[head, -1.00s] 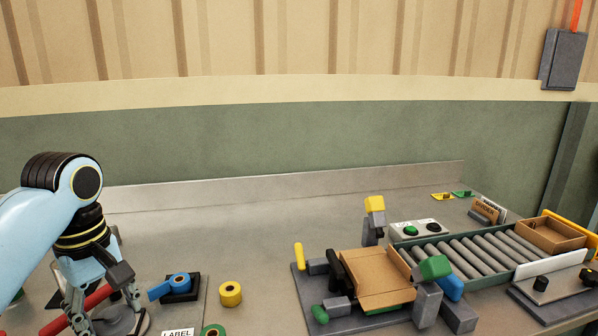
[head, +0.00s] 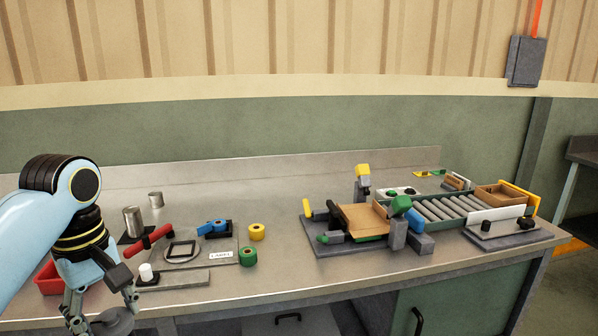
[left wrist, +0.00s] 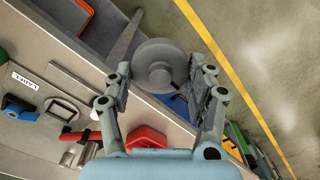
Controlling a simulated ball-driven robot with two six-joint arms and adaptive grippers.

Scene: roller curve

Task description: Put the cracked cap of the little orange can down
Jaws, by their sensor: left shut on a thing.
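My left gripper (head: 101,308) is at the lower left of the head view, in front of the bench's front edge. It is shut on a round grey cap (head: 119,322). In the left wrist view the cap (left wrist: 153,52) sits between the two fingers (left wrist: 160,70); it has a raised middle and a dark line on its right side that looks like a crack. The cap is held clear of the bench top. I cannot make out a little orange can in the head view. My right gripper is not in view.
The bench holds a red tray (head: 48,279), metal cups (head: 133,220), a red-handled tool (head: 150,237), tape rolls (head: 257,232), a box fixture (head: 330,245) and a roller conveyor (head: 440,209). The bench's middle is clear. A yellow line (left wrist: 215,45) crosses the floor.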

